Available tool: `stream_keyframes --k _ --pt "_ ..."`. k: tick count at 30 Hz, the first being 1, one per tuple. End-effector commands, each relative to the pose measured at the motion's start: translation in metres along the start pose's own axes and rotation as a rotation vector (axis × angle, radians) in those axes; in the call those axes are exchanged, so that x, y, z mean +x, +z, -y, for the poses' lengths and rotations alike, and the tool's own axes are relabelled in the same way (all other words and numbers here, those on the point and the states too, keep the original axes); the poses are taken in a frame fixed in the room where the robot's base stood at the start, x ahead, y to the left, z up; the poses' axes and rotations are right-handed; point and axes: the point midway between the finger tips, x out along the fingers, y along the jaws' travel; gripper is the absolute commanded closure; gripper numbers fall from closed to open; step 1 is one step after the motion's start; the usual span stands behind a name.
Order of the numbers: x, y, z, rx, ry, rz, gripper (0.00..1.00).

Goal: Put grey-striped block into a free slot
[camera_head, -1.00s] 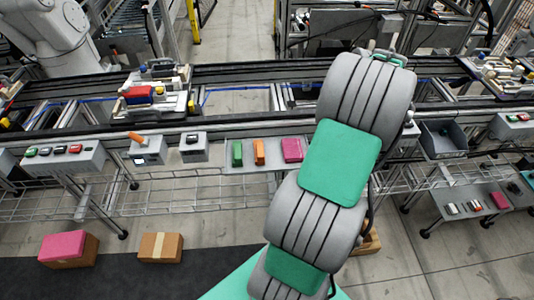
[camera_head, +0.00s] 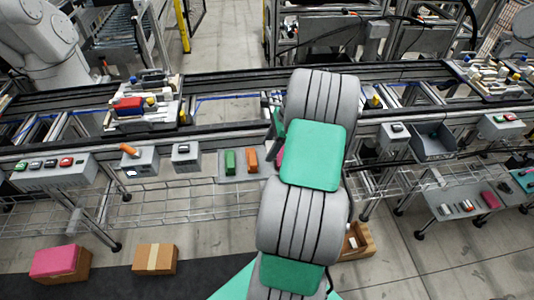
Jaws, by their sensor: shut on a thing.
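My arm fills the middle of the head view, and its links hide my gripper's fingers and whatever is between them. A small green part of my arm shows at the left edge of the upper link, over the conveyor's front side. I cannot make out the grey-striped block. A pallet fixture (camera_head: 150,122) holding a red block (camera_head: 128,106) and other small parts stands on the conveyor at the left. Another loaded pallet fixture (camera_head: 490,78) stands at the far right. Their slots are too small to tell free from filled.
A tray (camera_head: 222,172) in front of the conveyor holds a green block (camera_head: 230,162) and an orange block (camera_head: 252,161); a magenta one is mostly behind my arm. A grey bin (camera_head: 433,148) is at right. Cartons (camera_head: 155,259) lie on the floor at left.

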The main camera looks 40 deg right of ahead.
Motion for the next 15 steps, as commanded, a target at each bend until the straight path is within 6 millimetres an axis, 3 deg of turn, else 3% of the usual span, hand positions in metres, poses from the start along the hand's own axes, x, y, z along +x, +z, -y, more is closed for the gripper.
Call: stream_keyframes --k 8,15 --pt "0.038 -0.009 0.007 0.000 0.002 0.001 0.85" --pt "0.041 -0.010 0.007 -0.002 0.000 -0.001 0.85"
